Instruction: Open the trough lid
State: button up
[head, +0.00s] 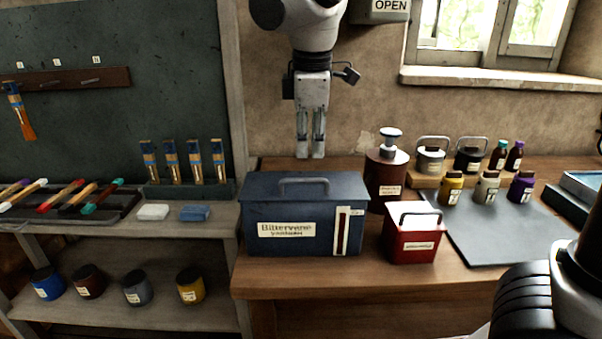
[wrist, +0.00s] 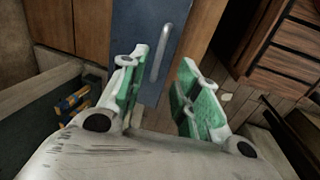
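The blue trough (head: 300,237) stands on the wooden bench with its lid (head: 335,186) shut. The lid carries a grey loop handle (head: 304,183); the front bears a cream label and a narrow upright gauge strip. My gripper (head: 311,152) points down above the far side of the lid, apart from the handle. In the wrist view, its green-padded fingers (wrist: 166,98) are spread with nothing between them. The blue lid (wrist: 152,75) and its handle (wrist: 171,52) show beyond the fingers there.
A red lidded box (head: 412,243) and a brown pump bottle (head: 386,178) stand close on the trough's right. Several jars and a grey mat (head: 500,232) lie further right. A shelf with a white block (head: 153,212) and blue block (head: 195,213) is at left.

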aim_at(309, 180)
jog(key=f, duration=0.2)
jog(key=w+f, duration=0.1)
jog(key=f, duration=0.4)
jog(key=shift+w+f, duration=0.3)
jog(key=shift+f, duration=0.1)
jog(key=shift+c, duration=0.5)
grip_shut()
